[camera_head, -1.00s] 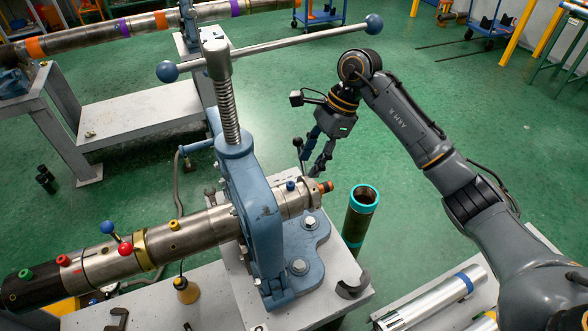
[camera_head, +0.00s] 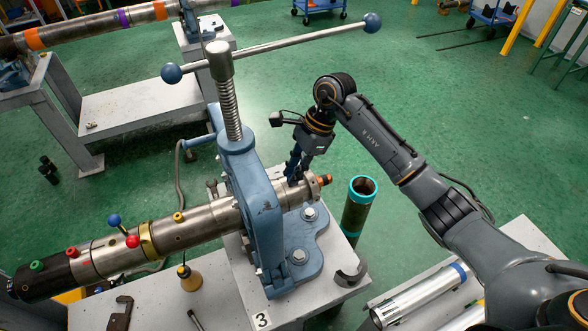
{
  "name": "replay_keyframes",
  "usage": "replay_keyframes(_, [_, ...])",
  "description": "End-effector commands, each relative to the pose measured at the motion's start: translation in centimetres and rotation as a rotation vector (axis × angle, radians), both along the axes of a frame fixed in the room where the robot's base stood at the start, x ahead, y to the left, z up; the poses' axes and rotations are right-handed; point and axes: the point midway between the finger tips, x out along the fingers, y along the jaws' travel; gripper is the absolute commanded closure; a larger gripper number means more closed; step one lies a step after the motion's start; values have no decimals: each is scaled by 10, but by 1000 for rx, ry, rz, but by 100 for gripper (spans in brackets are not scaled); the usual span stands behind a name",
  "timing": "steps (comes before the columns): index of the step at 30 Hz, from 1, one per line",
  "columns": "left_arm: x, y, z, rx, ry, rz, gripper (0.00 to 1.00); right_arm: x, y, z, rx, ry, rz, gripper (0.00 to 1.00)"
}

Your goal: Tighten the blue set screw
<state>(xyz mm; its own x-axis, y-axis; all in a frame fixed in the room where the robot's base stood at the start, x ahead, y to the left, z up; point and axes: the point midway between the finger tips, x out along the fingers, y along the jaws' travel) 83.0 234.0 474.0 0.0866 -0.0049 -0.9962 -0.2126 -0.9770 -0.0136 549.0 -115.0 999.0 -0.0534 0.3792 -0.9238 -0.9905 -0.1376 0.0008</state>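A steel pipe assembly (camera_head: 195,227) lies clamped in a blue pipe vise (camera_head: 262,215). Red (camera_head: 71,252), green (camera_head: 37,265) and yellow (camera_head: 178,218) screws stand on the pipe left of the vise. The blue set screw sits on the pipe's right end piece (camera_head: 312,189), just right of the vise. It is now hidden behind my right gripper (camera_head: 294,180), whose fingers point down at that spot from above. The fingers are close together; whether they are shut on the screw I cannot tell. My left gripper is not in view.
The vise's long bar (camera_head: 290,50) with blue ball ends spans above my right gripper. A green pipe with a cyan rim (camera_head: 360,187) stands right of the bench. Open green floor is beyond.

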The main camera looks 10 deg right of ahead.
Motion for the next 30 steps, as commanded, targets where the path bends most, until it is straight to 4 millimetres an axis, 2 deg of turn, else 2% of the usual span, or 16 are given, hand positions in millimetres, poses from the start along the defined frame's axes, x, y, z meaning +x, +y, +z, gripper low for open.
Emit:
replay_keyframes(5, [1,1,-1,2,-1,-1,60,0,0,0,-1,-1,-3,100])
replay_keyframes(15, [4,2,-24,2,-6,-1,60,-1,-1,-2,-1,-6,-177,100])
replay_keyframes(26, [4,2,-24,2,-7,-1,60,-1,0,1,0,-1,-204,100])
replay_keyframes(27, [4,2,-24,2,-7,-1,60,-1,0,1,1,-1,-204,76])
replay_keyframes(30, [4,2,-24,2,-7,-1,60,-1,0,1,0,-1,-203,59])
